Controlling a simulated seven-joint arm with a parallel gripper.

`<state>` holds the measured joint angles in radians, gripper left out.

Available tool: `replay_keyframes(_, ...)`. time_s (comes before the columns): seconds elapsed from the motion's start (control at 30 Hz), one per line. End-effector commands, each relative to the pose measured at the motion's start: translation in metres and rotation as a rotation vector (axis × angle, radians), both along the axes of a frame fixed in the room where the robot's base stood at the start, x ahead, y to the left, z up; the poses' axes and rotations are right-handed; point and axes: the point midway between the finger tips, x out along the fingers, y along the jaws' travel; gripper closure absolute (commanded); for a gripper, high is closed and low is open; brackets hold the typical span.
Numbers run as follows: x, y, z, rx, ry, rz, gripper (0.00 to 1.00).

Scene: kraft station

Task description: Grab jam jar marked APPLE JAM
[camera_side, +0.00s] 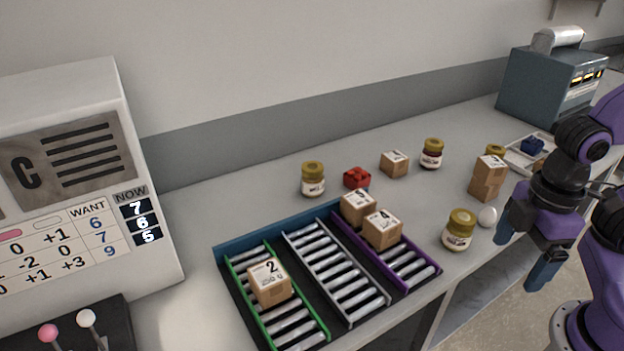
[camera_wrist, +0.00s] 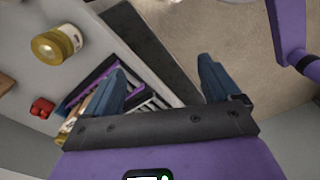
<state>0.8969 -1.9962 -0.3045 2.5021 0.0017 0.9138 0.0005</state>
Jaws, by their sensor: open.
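Several gold-lidded jars stand on the counter. One jar (camera_side: 459,231) is at the front edge, right of the rollers; its pale label is too small to read. Another pale-labelled jar (camera_side: 313,181) stands at the back left. A dark red jar (camera_side: 432,155) stands farther back, and one more jar (camera_side: 495,151) is mostly hidden behind boxes. I cannot tell which is marked APPLE JAM. My gripper (camera_side: 521,262) is open and empty, right of the front jar and beyond the counter edge. In the wrist view, a jar (camera_wrist: 58,45) is left of my open fingers (camera_wrist: 161,70).
A white egg-shaped object (camera_side: 487,216) sits beside the front jar. A roller rack (camera_side: 335,270) holds numbered boxes. A red block (camera_side: 356,178) and a small box (camera_side: 394,163) are behind. A grey machine (camera_side: 550,85) is at the back right.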

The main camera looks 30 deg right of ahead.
Motion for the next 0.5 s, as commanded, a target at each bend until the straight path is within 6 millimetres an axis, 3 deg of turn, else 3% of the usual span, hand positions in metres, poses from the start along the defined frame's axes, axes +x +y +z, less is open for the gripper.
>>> replay_keyframes(0.13,0.007,0.003,0.000,-0.016,-0.008,0.018,0.10)
replay_keyframes(0.23,0.026,0.011,0.001,-0.061,-0.035,0.073,0.10)
replay_keyframes(0.5,0.121,0.051,0.002,-0.299,-0.144,0.337,0.10)
